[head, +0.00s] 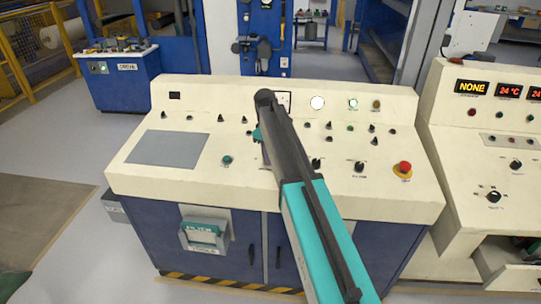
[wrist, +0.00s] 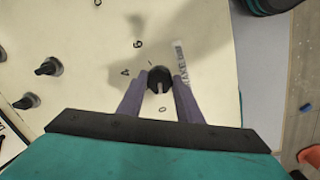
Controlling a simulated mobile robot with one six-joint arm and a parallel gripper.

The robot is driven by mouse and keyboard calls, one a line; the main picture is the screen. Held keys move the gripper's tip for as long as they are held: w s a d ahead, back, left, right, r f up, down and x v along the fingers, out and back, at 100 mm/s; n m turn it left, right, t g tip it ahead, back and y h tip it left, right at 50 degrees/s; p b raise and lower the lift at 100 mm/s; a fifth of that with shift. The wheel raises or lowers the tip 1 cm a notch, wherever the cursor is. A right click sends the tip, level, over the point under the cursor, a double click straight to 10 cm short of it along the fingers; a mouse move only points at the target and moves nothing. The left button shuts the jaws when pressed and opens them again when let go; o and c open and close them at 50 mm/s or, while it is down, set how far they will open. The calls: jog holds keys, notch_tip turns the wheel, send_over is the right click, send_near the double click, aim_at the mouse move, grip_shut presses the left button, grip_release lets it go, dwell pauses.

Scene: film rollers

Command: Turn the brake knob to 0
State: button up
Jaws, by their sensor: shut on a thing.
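The brake knob (wrist: 158,75) is a small black knob on the cream panel in the wrist view. Part of a printed label that seems to read "brake" runs beside it. The marks 6, 4 and 0 show around it; the 0 is on its lower side in the picture. A pale notch on the knob faces down toward the 0, but I cannot tell the exact setting. My gripper (wrist: 159,92) has its two purple fingers on either side of the knob, shut on it. In the head view my arm hides the knob and most of the gripper.
The cream console (head: 385,195) carries several other knobs, a grey screen (head: 168,148) and a red emergency button (head: 403,168). In the wrist view another black knob (wrist: 49,66) stands to the left, apart from my fingers. A second console (head: 465,140) stands at the right.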

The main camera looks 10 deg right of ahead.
jog(key=o, duration=1)
jog(key=shift+o, duration=0.2)
jog(key=shift+r, duration=0.1)
notch_tip(320, 180, up, 14)
jog(key=a+b, duration=0.1)
jog(key=b, duration=0.2)
jog(key=shift+s+f, duration=0.25)
jog(key=shift+s, duration=0.05)
jog(key=shift+a, duration=0.1)
